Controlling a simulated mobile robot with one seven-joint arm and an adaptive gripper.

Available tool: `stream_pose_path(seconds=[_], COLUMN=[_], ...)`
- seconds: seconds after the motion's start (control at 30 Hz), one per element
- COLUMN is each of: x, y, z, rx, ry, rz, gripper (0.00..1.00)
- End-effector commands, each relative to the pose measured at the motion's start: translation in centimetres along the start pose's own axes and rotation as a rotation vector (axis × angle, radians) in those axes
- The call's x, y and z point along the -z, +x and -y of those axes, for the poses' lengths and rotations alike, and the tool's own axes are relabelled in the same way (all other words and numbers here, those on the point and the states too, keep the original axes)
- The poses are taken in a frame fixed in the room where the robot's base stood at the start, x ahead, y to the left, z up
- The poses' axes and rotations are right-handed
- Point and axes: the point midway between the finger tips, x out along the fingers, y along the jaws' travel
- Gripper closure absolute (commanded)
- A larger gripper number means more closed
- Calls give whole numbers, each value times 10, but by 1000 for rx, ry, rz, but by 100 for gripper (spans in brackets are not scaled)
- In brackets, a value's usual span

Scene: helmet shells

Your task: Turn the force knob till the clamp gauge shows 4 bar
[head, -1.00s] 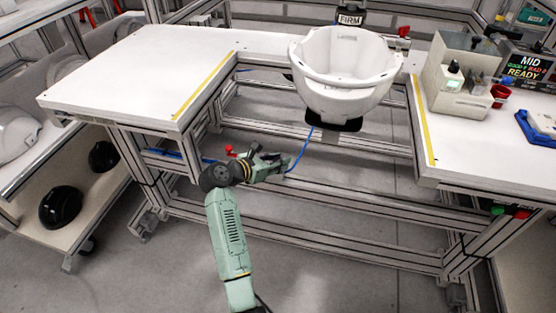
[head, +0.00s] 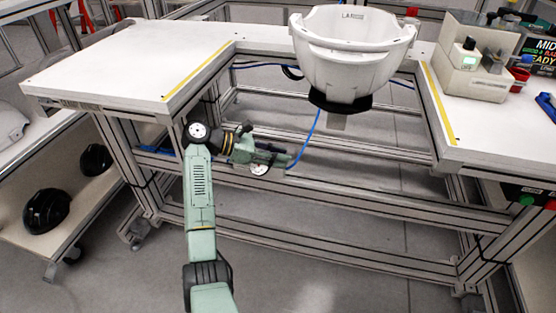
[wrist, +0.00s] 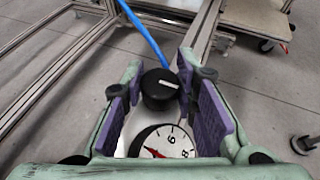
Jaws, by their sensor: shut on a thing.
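The black force knob (wrist: 160,88) with a white pointer line sits between the purple finger pads of my gripper (wrist: 162,92) in the wrist view. My gripper is closed around the knob. In the head view my gripper (head: 276,157) is under the bench gap, beside the gauge's small dial (head: 259,169). The knob is hidden there.
A white helmet shell (head: 352,55) sits on a dark holder above and right of my gripper. A blue hose (head: 308,138) runs down near the knob. Frame rails (head: 370,190) cross close by. White bench tops (head: 130,70) flank the gap.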

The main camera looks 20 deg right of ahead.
Motion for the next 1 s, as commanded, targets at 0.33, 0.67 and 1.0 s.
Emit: stream_pose_path(seconds=[0.33, 0.67, 1.0], x=[0, 0, 0], y=[1, 1, 0], z=[0, 0, 0], rx=[9, 8, 7], ry=[2, 2, 2], rz=[-1, -1, 0], gripper=[100, 58, 53])
